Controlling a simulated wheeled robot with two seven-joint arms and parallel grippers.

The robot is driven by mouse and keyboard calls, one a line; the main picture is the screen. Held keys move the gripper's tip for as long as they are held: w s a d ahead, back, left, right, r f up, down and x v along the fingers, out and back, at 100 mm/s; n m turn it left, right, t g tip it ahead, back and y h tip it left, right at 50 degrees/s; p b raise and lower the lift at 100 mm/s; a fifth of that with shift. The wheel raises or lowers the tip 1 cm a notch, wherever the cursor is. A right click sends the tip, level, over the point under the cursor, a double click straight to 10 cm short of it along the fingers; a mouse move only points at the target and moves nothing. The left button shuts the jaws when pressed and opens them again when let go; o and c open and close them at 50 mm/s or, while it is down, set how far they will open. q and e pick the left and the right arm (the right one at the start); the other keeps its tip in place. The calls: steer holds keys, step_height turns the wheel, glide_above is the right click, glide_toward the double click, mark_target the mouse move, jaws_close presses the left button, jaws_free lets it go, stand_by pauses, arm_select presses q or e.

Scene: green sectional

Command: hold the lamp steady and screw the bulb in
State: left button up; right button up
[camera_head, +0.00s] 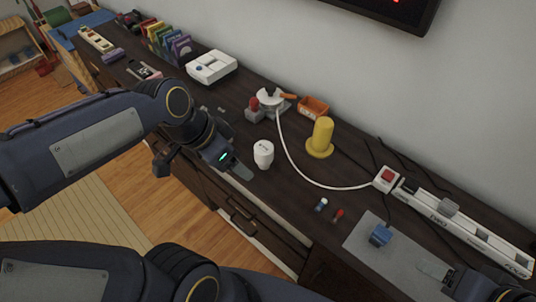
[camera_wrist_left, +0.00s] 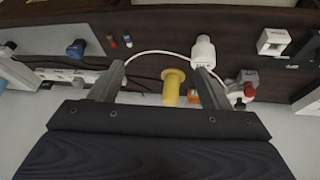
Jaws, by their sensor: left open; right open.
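A white bulb-shaped piece (camera_head: 263,152) stands upright on the dark cabinet top. It also shows in the left wrist view (camera_wrist_left: 203,52), just beyond one fingertip. A round white fixture (camera_head: 268,97), which looks like the lamp, stands behind it with a red knob, a grey base and a white cable. My left gripper (camera_head: 240,172) is beside the white piece, apart from it as far as I can tell. In the left wrist view its fingers (camera_wrist_left: 160,75) are spread with nothing held. My right gripper (camera_head: 438,272) is open over the grey mat, partly cut off at the lower right.
A yellow cylinder on a flange (camera_head: 321,138) and an orange bin (camera_head: 313,107) stand near the wall. The white cable runs to a red-switched box (camera_head: 386,179) beside a long white strip (camera_head: 465,228).

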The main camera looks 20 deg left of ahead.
arm_select(q)
steer(key=shift+o, duration=0.7)
steer(key=w+f+m+g, duration=0.1)
steer(key=w+f+m, duration=0.1)
steer(key=w+m, duration=0.2)
steer(key=w+a+f+m+g+y+b, duration=0.1)
steer(key=w+f+m, duration=0.1)
steer(key=w, duration=0.3)
steer(key=shift+a+f+m, duration=0.15)
steer(key=shift+f+m, duration=0.1)
steer(key=shift+m, duration=0.65)
steer(key=m+g+y+b, duration=0.1)
steer(key=m+g+y, duration=0.1)
steer(key=m, duration=0.6)
glide_toward(264, 147)
step_height(264, 147, down, 5)
steer(key=shift+s+f, duration=0.1)
steer(key=shift+s, duration=0.05)
steer(key=shift+d, duration=0.2)
steer(key=shift+f+b, duration=0.3)
steer(key=shift+f, duration=0.95)
steer(key=shift+f, duration=0.1)
step_height(264, 147, down, 5)
steer(key=shift+a+f, duration=0.1)
